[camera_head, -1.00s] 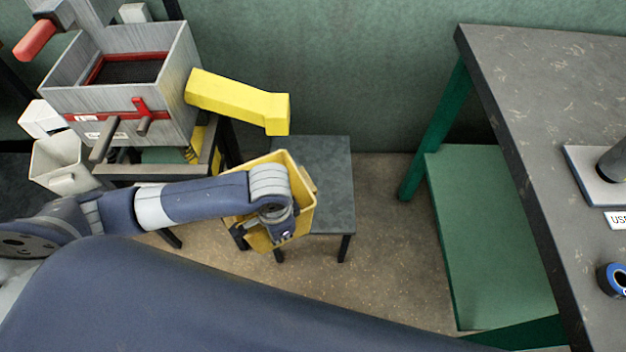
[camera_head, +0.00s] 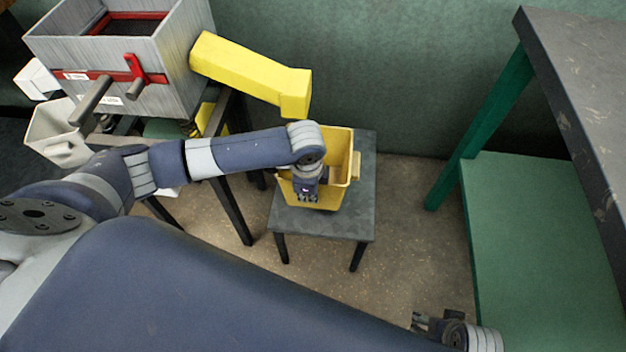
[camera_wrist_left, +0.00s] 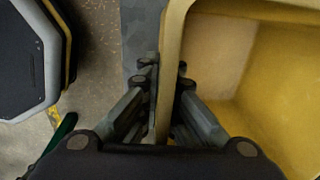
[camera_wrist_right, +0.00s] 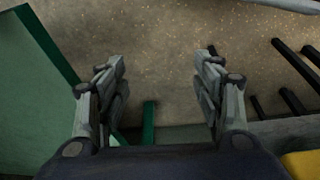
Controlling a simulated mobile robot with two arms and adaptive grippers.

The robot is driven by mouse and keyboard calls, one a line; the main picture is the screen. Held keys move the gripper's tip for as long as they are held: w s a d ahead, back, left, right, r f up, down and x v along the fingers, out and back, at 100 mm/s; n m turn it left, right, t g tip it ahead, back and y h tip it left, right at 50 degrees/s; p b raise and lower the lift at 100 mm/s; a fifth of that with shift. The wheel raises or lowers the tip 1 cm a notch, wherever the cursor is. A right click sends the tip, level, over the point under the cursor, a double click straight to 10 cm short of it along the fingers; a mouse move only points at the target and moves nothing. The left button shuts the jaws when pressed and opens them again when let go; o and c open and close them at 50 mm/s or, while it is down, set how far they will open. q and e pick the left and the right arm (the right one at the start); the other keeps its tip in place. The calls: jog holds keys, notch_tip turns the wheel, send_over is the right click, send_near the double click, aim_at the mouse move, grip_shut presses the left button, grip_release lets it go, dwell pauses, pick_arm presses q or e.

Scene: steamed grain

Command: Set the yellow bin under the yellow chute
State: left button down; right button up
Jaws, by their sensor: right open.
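The yellow bin (camera_head: 338,185) is upright on or just above the small grey stool (camera_head: 345,222). The yellow chute (camera_head: 245,72) slopes down to the right from the grey machine, and its mouth is above and behind the bin in the head view. My left gripper (camera_head: 307,199) is at the bin's near side. In the left wrist view its fingers (camera_wrist_left: 164,80) close on both sides of the bin's wall (camera_wrist_left: 170,45). The bin's inside looks empty where it shows. My right gripper (camera_wrist_right: 160,75) is open and empty, low by the green shelf.
The grey machine (camera_head: 160,75) stands at the left on a dark frame, beside a white bin (camera_head: 58,135). A workbench (camera_head: 585,80) with green legs and a green lower shelf (camera_head: 530,225) is at the right. Bare floor (camera_head: 400,225) lies between stool and bench.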

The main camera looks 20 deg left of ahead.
pick_arm(q)
jog(key=w, duration=0.2)
jog(key=w+a, duration=0.1)
jog(key=w, duration=0.1)
jog(key=w+b, duration=0.1)
jog(key=w, duration=0.1)
jog(key=shift+a, duration=0.35)
jog(key=shift+w+a, duration=0.1)
jog(key=shift+w, duration=0.35)
jog(key=shift+s+f+b, duration=0.15)
jog(key=shift+f+b, duration=0.65)
jog(key=shift+f, duration=0.95)
pick_arm(e)
jog(key=w+v, duration=0.1)
jog(key=v, duration=0.9)
jog(key=shift+d+t, duration=0.15)
jog(key=shift+t, duration=0.15)
pick_arm(q)
jog(key=c, duration=1.8)
grip_release()
jog(key=shift+f, duration=0.1)
